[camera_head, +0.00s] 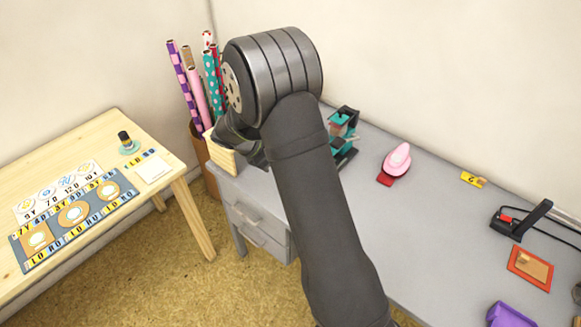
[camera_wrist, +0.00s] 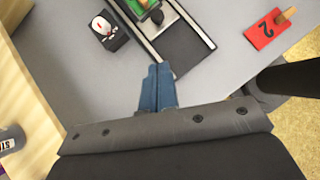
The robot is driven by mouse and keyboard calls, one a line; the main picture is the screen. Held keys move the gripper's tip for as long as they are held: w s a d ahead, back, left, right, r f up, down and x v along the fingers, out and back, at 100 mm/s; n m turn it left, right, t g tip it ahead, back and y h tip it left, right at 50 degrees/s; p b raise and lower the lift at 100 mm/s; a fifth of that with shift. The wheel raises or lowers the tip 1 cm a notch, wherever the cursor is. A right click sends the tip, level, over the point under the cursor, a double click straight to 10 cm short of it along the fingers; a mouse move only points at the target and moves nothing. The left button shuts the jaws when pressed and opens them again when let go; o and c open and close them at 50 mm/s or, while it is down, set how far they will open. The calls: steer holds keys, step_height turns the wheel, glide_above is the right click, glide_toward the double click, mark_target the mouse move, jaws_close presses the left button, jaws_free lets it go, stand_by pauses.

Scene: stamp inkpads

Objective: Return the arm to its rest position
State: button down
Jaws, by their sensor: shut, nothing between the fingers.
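My gripper (camera_wrist: 158,84) shows in the wrist view with its two blue fingers shut side by side and nothing between them. It is over the grey desk (camera_wrist: 75,75), and its tips point toward a black device with a dark pad (camera_wrist: 183,50). Whether the fingertips touch anything is hard to tell. In the head view my dark arm rises up the middle of the picture and bends at a large grey joint near the top. The fingers are hidden there behind the arm.
In the head view, a pink stapler-like object (camera_head: 397,158) sits on the desk, wrapping rolls (camera_head: 186,80) stand behind, and a wooden table (camera_head: 105,130) is left.

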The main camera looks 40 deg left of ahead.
steer(key=shift+v, duration=1.4)
steer(key=shift+f, duration=0.1)
steer(key=x, duration=1)
steer(key=shift+d, duration=0.1)
steer(key=w, duration=0.1)
steer(key=w+d, duration=0.1)
steer(key=w, duration=0.1)
steer(key=shift+w+d+f, duration=0.35)
steer(key=shift+d+f, duration=0.05)
steer(key=shift+s+a, duration=0.1)
steer(key=shift+s, duration=0.95)
steer(key=shift+w, duration=0.1)
